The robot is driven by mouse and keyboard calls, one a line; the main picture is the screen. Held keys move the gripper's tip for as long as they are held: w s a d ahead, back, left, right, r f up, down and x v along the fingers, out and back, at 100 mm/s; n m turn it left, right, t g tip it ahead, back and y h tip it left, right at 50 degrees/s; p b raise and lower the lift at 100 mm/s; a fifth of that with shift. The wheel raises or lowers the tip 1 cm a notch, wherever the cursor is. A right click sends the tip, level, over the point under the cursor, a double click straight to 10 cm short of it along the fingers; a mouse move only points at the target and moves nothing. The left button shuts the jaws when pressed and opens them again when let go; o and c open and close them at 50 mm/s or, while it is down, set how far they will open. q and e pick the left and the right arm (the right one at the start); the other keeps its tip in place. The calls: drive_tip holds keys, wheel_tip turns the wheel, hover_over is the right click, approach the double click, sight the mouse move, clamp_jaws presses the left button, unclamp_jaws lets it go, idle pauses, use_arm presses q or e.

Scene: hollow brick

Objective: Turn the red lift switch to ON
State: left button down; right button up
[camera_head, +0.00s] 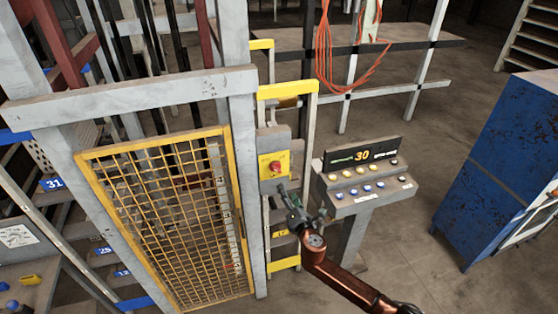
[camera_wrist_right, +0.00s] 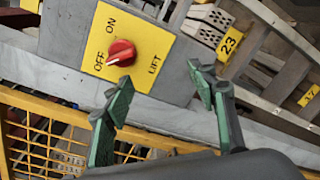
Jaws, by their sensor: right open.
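The red lift switch (camera_head: 273,167) is a round knob on a yellow plate (camera_head: 264,174), fixed to a grey box on the lift post. In the right wrist view the red knob (camera_wrist_right: 121,53) sits on the yellow plate (camera_wrist_right: 150,42) marked ON, OFF and LIFT. Its pale mark appears to point toward OFF. My right gripper (camera_head: 287,192) is just below and right of the switch in the head view. In the wrist view its green-padded fingers (camera_wrist_right: 162,82) are apart with nothing between them, and the knob is beyond the left finger. My left gripper is not in view.
A control console (camera_head: 365,180) with several buttons and a display reading 30 stands right of the switch. A yellow mesh gate (camera_head: 165,215) is on the left. A blue cabinet (camera_head: 495,150) stands at the right. Open floor (camera_head: 430,235) lies between console and cabinet.

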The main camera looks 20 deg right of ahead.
drive_tip(key=n, duration=0.1)
approach(278, 171)
drive_tip(key=w, duration=0.2)
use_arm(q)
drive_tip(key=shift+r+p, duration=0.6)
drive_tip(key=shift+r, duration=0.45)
use_arm(e)
drive_tip(key=shift+t+y, duration=0.3)
drive_tip(key=shift+t, duration=0.1)
drive_tip(key=shift+w+f, duration=0.15)
drive_tip(key=shift+w, duration=1.7)
drive_tip(key=shift+w+f, duration=0.2)
drive_tip(key=shift+w, duration=1.7)
drive_tip(key=shift+c, duration=0.3)
drive_tip(key=c, duration=1.1)
